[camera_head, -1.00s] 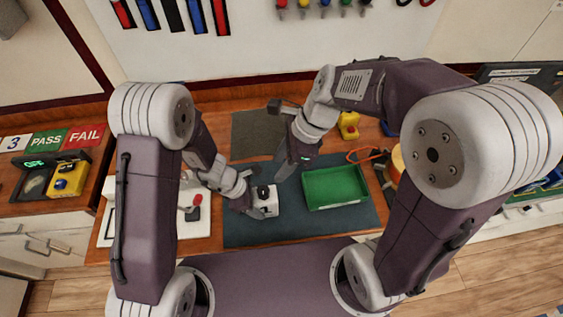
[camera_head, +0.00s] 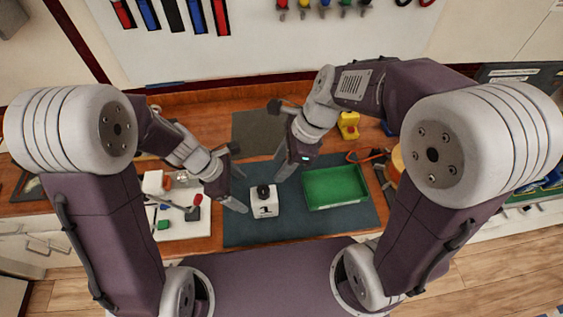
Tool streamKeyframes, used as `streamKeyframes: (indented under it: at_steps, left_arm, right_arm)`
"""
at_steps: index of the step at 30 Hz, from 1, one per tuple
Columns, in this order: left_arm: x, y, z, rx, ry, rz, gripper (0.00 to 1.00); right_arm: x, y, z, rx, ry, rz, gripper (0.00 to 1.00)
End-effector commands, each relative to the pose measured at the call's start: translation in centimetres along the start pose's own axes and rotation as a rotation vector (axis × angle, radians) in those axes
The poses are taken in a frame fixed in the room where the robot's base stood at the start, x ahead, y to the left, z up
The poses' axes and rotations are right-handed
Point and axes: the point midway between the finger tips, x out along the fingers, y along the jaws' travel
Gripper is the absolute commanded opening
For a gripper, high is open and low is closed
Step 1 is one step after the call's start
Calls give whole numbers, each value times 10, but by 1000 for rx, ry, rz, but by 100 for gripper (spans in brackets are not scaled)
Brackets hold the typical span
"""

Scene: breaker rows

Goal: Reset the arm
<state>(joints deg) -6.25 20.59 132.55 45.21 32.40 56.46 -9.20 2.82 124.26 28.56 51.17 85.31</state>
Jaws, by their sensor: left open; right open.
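My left gripper (camera_head: 238,180) is open and empty, to the left of a white block with a black knob on top (camera_head: 264,208). The block stands upright on the dark mat (camera_head: 240,232), apart from the gripper. My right gripper (camera_head: 281,143) is open and empty above the mat's back edge, up and right of the block and left of the green tray (camera_head: 335,188).
The green tray looks empty. A white board (camera_head: 178,222) with small parts lies left of the mat. A yellow object (camera_head: 348,124) stands behind the tray, with a red-handled tool (camera_head: 366,156) nearby. A grey pad (camera_head: 258,132) lies bare at the back.

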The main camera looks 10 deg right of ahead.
Motion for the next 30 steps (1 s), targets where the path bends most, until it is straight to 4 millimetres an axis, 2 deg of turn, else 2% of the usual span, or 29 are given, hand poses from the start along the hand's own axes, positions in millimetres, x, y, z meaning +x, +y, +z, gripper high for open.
streamKeyframes:
  at_steps: [4,14,17,19,20,21,24,27,30]
  left_arm:
    - [-11,0,0,0,1,1,82]
    - [-11,0,-1,-1,2,-1,82]
    - [-22,6,-2,5,1,45,82]
    - [-33,-5,-16,97,53,62,82]
    - [-38,-12,-26,203,94,61,82]
    - [-43,-21,-40,369,152,49,82]
    - [-52,-37,-67,769,267,-12,82]
    - [-57,-47,-86,1124,341,-100,82]
    - [-58,-51,-97,1380,370,-178,82]
  right_arm:
    - [0,0,0,0,0,0,41]
    - [0,0,-1,2,0,-1,41]
    - [2,0,-13,36,6,-3,41]
    - [14,16,-46,20,67,20,41]
    - [20,23,-65,-64,109,28,41]
    - [26,31,-87,-220,162,42,41]
    - [35,44,-126,-643,259,91,41]
    - [39,49,-148,-1057,318,154,41]
    - [41,45,-156,-1378,351,197,41]
